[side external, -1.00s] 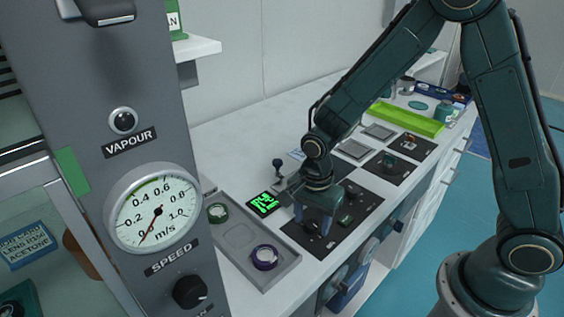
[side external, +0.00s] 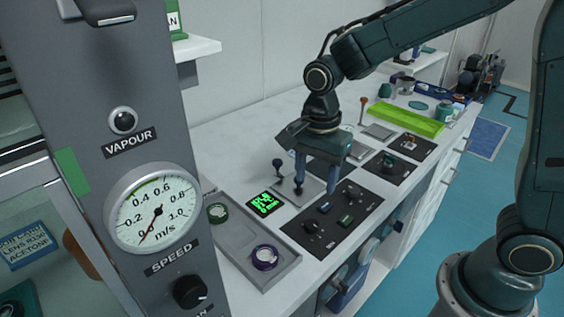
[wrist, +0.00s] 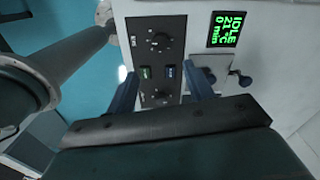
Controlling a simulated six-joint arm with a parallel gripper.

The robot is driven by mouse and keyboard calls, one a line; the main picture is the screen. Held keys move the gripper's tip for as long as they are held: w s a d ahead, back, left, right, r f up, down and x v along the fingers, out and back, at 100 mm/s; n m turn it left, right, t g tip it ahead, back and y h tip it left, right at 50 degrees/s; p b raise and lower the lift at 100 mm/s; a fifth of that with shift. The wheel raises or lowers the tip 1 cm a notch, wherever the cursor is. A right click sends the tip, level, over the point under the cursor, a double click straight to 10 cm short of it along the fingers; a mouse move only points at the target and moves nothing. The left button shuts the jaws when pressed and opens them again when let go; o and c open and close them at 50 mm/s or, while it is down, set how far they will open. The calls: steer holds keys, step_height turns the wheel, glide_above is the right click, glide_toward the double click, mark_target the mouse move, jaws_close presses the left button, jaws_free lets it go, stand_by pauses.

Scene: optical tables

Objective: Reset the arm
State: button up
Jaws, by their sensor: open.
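My gripper (side external: 316,178) hangs above the bench in the side view, fingers pointing down, apart and with nothing between them. It is above the dark control panel (side external: 343,222) and the grey plate behind it. In the wrist view the two blue fingers of my gripper (wrist: 163,90) stand apart at either side of the panel (wrist: 159,48). The panel carries a round knob (wrist: 160,40), a green switch (wrist: 145,72) and a blue switch (wrist: 168,71). A small green-lit display (side external: 265,203) lies left of the panel; in the wrist view it reads IDLE, 21 °C, 0 min.
A grey tray (side external: 238,268) holds a green-rimmed and a purple-rimmed round piece. A small lever (side external: 278,169) stands up behind the display. A lime-green tray (side external: 407,119) lies farther back. A grey post with an air-speed dial (side external: 155,208) stands at the left.

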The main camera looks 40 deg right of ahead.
steer(key=shift+r, duration=0.5)
steer(key=s+d+r+n+t, duration=0.2)
steer(key=s+d+r+n, duration=0.2)
steer(key=s+n, duration=0.4)
steer(key=s+d+r+n+t, duration=0.3)
steer(key=s+r+n, duration=0.3)
steer(key=s, duration=0.3)
steer(key=shift+s+d+r+n+t, duration=0.25)
steer(key=shift+d+n, duration=0.25)
steer(key=shift+n, duration=0.4)
steer(key=shift+w, duration=0.1)
